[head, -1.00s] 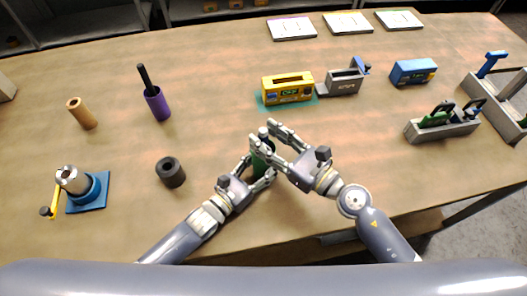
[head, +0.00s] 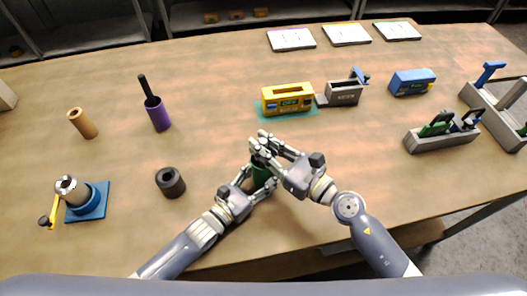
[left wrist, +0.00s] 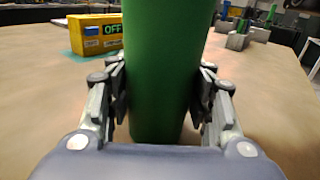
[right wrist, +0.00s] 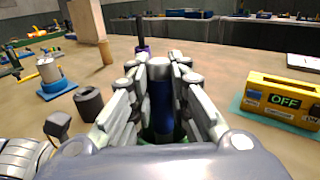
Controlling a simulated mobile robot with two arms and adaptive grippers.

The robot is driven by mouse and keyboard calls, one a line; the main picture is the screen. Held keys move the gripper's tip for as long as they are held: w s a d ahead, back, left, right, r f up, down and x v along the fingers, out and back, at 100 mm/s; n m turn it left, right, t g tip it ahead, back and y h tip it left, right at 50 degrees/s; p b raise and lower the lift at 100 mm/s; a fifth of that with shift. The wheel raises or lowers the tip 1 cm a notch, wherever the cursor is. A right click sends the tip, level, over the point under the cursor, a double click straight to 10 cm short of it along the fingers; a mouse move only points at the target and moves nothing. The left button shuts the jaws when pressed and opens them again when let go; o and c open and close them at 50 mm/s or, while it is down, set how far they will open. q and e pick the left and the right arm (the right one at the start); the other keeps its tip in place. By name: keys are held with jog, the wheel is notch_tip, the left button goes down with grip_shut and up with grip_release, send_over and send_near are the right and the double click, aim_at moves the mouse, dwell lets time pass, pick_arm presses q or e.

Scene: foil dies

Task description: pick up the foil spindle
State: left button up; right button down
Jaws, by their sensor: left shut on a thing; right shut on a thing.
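A green cylinder (head: 262,172) stands upright near the front middle of the table. My left gripper (head: 258,183) is shut on it from the front left; it fills the space between the fingers in the left wrist view (left wrist: 165,75). My right gripper (head: 265,146) is shut on a dark blue spindle with a greyish top (right wrist: 161,100), which I take to be the foil spindle. The spindle stands upright at the green cylinder, whose edge shows low between the fingers in the right wrist view. The fingers hide most of the spindle in the head view.
A yellow box (head: 288,98) marked OFF sits behind the grippers, beside a grey fixture (head: 343,93). A black hollow cylinder (head: 170,182), a purple cup (head: 158,116) and a tan tube (head: 83,123) stand left. A grey tray (head: 442,137) stands right. The table around the grippers is clear.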

notch_tip(320, 180, up, 18)
dwell(0.5)
pick_arm(q)
jog(key=o, duration=1.2)
jog(key=shift+c, duration=0.2)
